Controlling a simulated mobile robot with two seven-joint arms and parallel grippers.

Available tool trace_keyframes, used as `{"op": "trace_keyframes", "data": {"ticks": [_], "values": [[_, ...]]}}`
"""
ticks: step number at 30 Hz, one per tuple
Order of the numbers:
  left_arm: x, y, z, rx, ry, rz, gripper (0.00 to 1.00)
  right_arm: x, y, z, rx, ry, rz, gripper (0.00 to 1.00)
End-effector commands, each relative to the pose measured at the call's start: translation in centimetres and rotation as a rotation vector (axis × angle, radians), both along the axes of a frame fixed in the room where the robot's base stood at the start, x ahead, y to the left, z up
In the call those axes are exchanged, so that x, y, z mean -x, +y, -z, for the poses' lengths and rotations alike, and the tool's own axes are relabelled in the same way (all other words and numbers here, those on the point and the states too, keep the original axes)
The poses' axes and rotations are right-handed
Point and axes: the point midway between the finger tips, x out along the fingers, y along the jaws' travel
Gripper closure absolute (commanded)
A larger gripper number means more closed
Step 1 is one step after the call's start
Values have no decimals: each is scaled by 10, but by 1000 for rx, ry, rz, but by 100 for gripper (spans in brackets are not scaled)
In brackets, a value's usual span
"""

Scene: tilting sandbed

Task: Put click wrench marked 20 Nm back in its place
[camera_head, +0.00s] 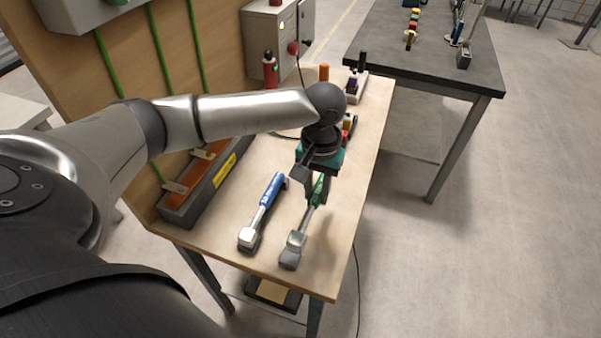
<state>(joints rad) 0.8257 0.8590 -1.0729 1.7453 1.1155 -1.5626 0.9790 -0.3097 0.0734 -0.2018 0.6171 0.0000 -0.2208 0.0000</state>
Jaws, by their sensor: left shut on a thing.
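A click wrench with a green handle (309,217) is at the front of the wooden workbench (275,257). Its grey head points toward the front edge. My left gripper (316,188) reaches down from above and is shut on the green handle. I cannot tell whether the wrench touches the bench top or is slightly lifted. A second click wrench with a blue handle (265,204) lies just to the left, roughly parallel to it. The markings on both handles are too small to read. My right gripper is not in view.
A long grey tray with orange inside (210,183) stands at the bench's left. A red bottle (270,70), an orange-topped item (324,72) and small coloured parts stand farther back. A dark table (430,62) with tools is beyond a floor gap at the right.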

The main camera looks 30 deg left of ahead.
Motion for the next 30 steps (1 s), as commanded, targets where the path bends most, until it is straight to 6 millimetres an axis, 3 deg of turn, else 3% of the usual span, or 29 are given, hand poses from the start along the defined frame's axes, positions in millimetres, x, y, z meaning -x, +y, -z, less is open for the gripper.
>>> {"op": "trace_keyframes", "data": {"ticks": [1,7,17,24,30], "values": [[1,9,4,1,4,-14,100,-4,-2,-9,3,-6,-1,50],[0,24,20,2,-2,-28,100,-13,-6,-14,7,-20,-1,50],[0,24,21,2,-2,-27,100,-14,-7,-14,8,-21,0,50],[2,23,18,3,0,-28,100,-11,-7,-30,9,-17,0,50],[2,23,41,3,0,-28,100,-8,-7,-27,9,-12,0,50]]}}
